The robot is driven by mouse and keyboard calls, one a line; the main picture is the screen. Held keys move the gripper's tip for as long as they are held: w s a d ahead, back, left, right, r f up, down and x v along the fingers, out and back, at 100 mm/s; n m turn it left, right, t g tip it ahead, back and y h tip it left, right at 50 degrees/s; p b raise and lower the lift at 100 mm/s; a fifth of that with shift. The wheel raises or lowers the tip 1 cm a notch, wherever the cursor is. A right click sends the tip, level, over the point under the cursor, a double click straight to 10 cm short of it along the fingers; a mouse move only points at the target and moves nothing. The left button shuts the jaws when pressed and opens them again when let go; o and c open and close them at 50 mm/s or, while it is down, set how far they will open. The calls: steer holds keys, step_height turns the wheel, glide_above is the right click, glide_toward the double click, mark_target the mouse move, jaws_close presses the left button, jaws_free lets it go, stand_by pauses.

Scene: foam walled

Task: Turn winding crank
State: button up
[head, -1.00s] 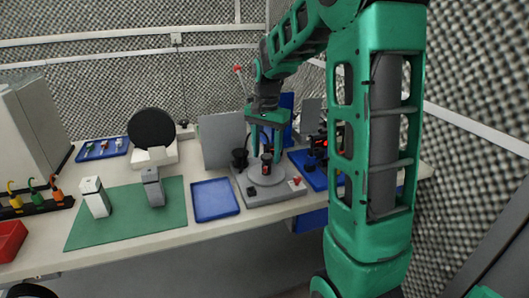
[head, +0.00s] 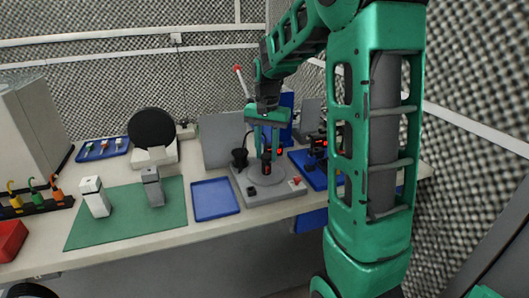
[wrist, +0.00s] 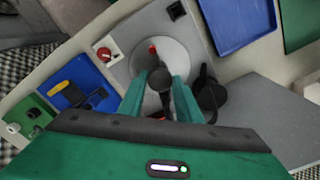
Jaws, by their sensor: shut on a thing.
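The winding crank stands on a grey base (head: 262,202) near the front edge of the bench. It has a pale round disc (wrist: 172,50) and a dark upright knob (wrist: 160,79) with a red mark near it. My gripper (head: 267,154) points down over the disc. In the wrist view its two green fingers (wrist: 158,92) stand on either side of the dark knob and are shut on it. The fingers hide part of the disc and the knob's lower end.
A black cup-like part (head: 239,158) stands at the base's left, and a red button (head: 297,181) at its right. A blue tray (head: 214,198) lies to the left, empty. A blue tray with dark parts (head: 313,171) lies to the right. A grey panel (head: 222,140) stands behind.

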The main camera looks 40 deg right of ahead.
steer(key=shift+w+n, duration=0.2)
steer(key=shift+n, duration=3.2)
steer(key=shift+r+n, duration=0.1)
steer(key=shift+n, duration=3.2)
steer(key=shift+c, duration=0.2)
steer(key=shift+n, duration=3.6)
steer(key=shift+o, duration=0.2)
steer(key=shift+n, duration=0.3)
steer(key=shift+d, duration=0.1)
steer(key=o, duration=1)
steer(key=shift+s, duration=0.1)
